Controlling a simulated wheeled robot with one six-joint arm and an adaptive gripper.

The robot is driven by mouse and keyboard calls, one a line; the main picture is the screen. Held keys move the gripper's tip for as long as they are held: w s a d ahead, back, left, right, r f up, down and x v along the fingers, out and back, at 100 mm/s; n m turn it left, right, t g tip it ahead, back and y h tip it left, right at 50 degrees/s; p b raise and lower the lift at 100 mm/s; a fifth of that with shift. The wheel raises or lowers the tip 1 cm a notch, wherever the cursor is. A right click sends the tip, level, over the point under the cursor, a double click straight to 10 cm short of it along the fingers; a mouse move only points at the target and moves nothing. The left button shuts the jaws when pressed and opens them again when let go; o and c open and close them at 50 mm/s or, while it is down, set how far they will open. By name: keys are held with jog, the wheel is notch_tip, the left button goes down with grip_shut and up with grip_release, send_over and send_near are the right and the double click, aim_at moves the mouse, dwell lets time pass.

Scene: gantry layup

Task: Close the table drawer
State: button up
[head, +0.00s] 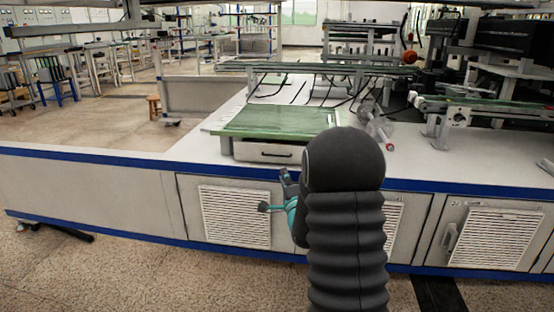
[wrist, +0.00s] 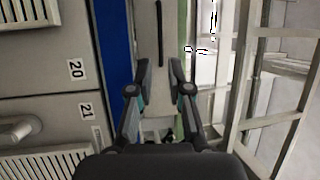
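The table drawer (head: 268,153) is a pale, wide drawer with a dark handle slot, below a green-topped board (head: 275,122) on the white counter. How far it stands out is hard to tell. In the wrist view its pale front (wrist: 152,60) lies ahead, beyond and between my fingers, with the dark slot running up the picture. My gripper (head: 273,191) is in front of the counter, below the drawer and apart from it, partly hidden by my dark arm. In the wrist view my gripper (wrist: 161,89) has its two fingers spread with nothing between them.
The counter's blue edge (head: 440,187) runs below the drawer, above cabinet doors with vent grilles (head: 235,216). Clear tube-like items (head: 376,125) lie right of the board. Rails and machinery (head: 480,105) stand behind on the right. The floor at left front is open.

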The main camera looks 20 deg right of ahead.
aim_at(276, 156)
jog(key=x, duration=1)
jog(key=shift+w+p, duration=0.1)
jog(key=shift+p, duration=0.2)
grip_shut()
